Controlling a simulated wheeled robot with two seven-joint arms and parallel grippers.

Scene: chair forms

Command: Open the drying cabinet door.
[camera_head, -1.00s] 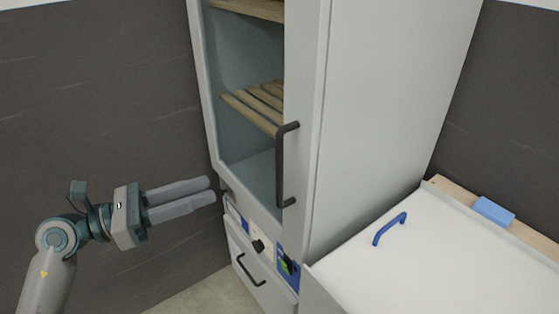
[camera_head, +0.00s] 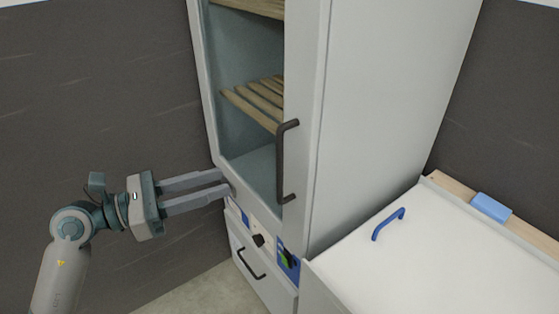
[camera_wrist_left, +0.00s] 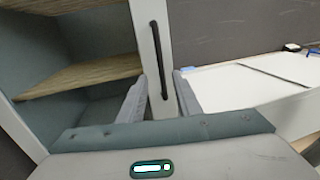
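The tall white drying cabinet (camera_head: 380,110) has a front door (camera_head: 304,130) that looks shut. Wooden slatted shelves show through its window. A dark vertical handle (camera_head: 280,165) is on the door's right side. My left gripper (camera_head: 229,184) is open and empty, to the left of the handle's lower end and apart from it in the head view. In the left wrist view the handle (camera_wrist_left: 159,60) stands ahead, lined up with the gap between the two fingers (camera_wrist_left: 160,95). My right gripper is not in view.
Below the door are a control panel with a black knob (camera_head: 258,240) and a green switch (camera_head: 287,259), and a drawer with a dark handle (camera_head: 251,264). A white-topped unit with a blue handle (camera_head: 388,224) stands at right. Dark walls are behind.

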